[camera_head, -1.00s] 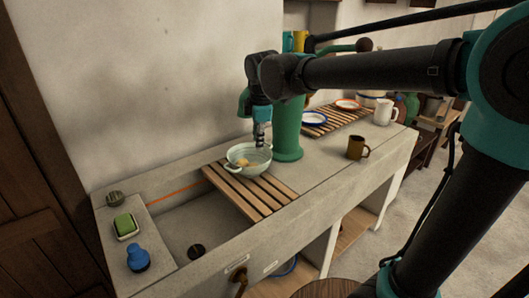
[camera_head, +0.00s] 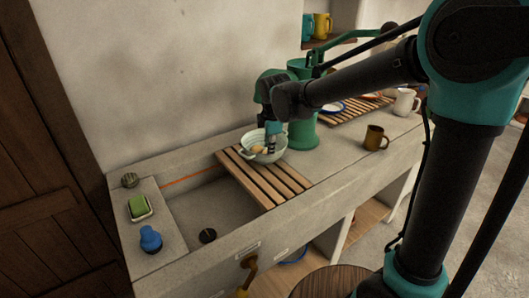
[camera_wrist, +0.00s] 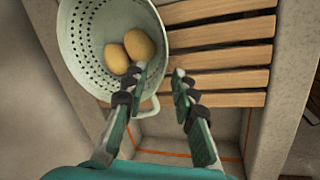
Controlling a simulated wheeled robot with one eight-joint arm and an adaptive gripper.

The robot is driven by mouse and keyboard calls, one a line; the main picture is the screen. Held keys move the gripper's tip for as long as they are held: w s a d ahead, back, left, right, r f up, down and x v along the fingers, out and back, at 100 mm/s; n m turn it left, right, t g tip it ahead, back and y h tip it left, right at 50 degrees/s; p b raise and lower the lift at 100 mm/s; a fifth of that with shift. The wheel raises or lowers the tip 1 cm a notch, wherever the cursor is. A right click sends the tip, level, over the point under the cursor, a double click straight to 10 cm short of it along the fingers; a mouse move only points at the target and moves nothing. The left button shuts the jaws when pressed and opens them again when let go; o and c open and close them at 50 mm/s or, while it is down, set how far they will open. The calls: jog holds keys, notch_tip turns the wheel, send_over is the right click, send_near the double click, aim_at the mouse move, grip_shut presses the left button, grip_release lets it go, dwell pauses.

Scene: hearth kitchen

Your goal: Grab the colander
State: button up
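The colander (camera_head: 262,158) is a pale green bowl with small holes and loop handles. It stands on the slatted wooden rack over the sink and holds two tan, egg-shaped items (camera_wrist: 139,45). In the wrist view the colander (camera_wrist: 84,48) fills the upper left. My gripper (camera_head: 271,148) is at its right side, pointing down. In the wrist view my gripper (camera_wrist: 159,72) is open, with one finger over the inside of the bowl and the other outside it above the slats. The rim and a handle (camera_wrist: 150,107) lie between the fingers. I cannot tell whether they touch.
The slatted rack (camera_head: 268,186) spans the stone sink (camera_head: 220,208). A green pump column (camera_head: 302,130) stands close behind my gripper. A brown mug (camera_head: 375,138) and a white pitcher (camera_head: 405,102) are to the right. A green sponge (camera_head: 138,206) and blue bottle (camera_head: 150,239) are left.

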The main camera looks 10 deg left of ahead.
jog(key=shift+s+x, duration=0.2)
jog(key=shift+x, duration=2.4)
jog(key=shift+d, duration=0.15)
grip_shut()
